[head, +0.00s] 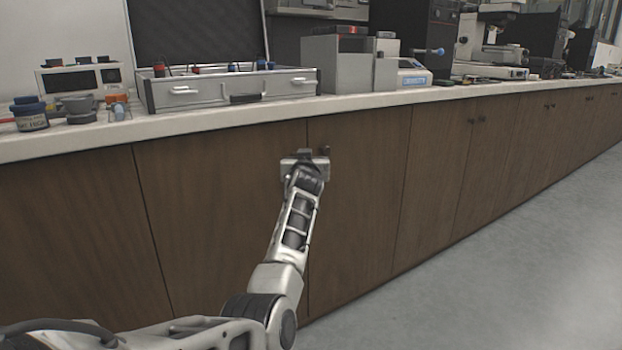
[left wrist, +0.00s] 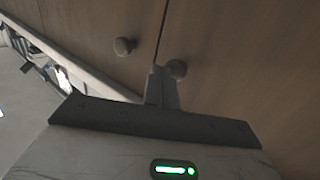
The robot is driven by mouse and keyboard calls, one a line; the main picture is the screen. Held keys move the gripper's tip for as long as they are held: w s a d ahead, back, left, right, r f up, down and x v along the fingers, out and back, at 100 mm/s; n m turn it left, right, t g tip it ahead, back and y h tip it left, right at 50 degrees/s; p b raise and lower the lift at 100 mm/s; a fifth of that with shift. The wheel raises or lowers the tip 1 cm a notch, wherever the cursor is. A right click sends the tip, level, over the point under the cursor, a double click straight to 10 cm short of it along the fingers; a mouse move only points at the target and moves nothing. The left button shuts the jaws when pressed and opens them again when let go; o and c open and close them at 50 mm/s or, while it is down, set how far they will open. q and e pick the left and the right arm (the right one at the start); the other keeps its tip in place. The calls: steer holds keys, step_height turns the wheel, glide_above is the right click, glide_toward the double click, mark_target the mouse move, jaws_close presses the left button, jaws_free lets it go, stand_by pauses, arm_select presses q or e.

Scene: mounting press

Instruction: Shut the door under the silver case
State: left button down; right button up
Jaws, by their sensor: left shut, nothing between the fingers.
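The silver case (head: 235,87) stands on the countertop with its dark-lined lid raised. The brown door (head: 220,190) below it looks flush, or nearly so, with the neighbouring doors. My left gripper (head: 303,154) is shut and empty at this door's upper right edge, and it hides the door's knob in the head view. In the left wrist view, the shut fingers (left wrist: 162,88) are close to the seam between two doors. One round knob (left wrist: 124,46) is left of the seam, and another knob (left wrist: 176,68) is right beside the fingertips. Contact cannot be told. My right gripper is out of view.
The door to the right (head: 355,200) has its own knob (head: 325,150), close to my left gripper. The pale countertop (head: 210,118) overhangs the doors and carries jars (head: 30,115), a grey box and instruments. The grey floor (head: 500,270) is clear at the right.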

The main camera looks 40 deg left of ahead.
arm_select(q)
steer(key=s+d+p, duration=0.2)
steer(key=s+d, duration=0.3)
steer(key=d, duration=0.8)
steer(key=shift+r+p, duration=0.4)
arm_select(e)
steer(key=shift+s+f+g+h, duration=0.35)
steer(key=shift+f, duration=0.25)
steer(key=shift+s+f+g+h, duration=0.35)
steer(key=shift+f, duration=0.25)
